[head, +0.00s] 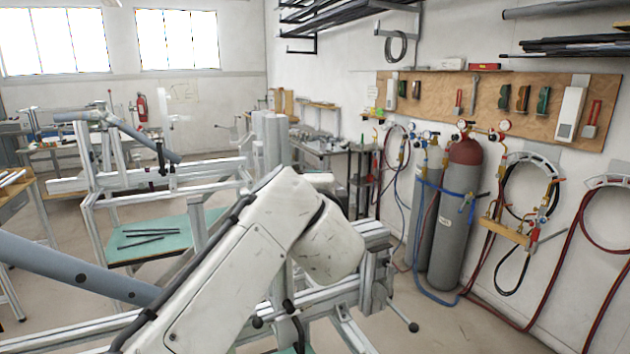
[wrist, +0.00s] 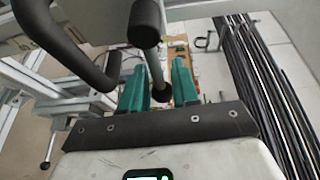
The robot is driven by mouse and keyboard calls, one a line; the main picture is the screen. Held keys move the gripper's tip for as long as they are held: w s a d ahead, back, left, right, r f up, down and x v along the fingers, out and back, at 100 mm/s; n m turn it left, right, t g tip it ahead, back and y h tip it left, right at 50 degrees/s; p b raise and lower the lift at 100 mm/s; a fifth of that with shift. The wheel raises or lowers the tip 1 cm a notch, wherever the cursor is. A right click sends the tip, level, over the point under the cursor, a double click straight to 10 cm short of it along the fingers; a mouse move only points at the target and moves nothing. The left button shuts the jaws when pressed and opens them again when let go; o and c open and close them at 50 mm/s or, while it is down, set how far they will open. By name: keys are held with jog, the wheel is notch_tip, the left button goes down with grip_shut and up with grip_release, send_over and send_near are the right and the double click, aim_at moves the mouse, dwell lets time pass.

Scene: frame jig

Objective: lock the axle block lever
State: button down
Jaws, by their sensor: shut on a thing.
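In the wrist view, my gripper (wrist: 159,66) shows its two green fingers on either side of a lever (wrist: 146,22). The lever has a thick black grip, a pale metal rod and a dark lower end between the fingers. The fingers are shut on it. I cannot tell from this view whether the lever is locked. In the head view, my white arm covers the gripper and most of the block area. The aluminium jig frame (head: 375,285) shows beside and behind my arm, with several black-knobbed levers low on it.
A bent black handle (wrist: 75,50) lies close left of my fingers in the wrist view. A grey-blue tube (head: 75,275) crosses the lower left of the head view. Gas cylinders (head: 462,210) and hoses stand at the right wall. Some floor is open at right.

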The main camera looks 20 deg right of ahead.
jog(key=shift+f, duration=0.15)
dwell(0.3)
jog(key=c, duration=1.2)
grip_release()
jog(key=shift+d, duration=0.1)
jog(key=b+v, duration=0.3)
jog(key=v, duration=0.8)
jog(key=shift+d, duration=0.1)
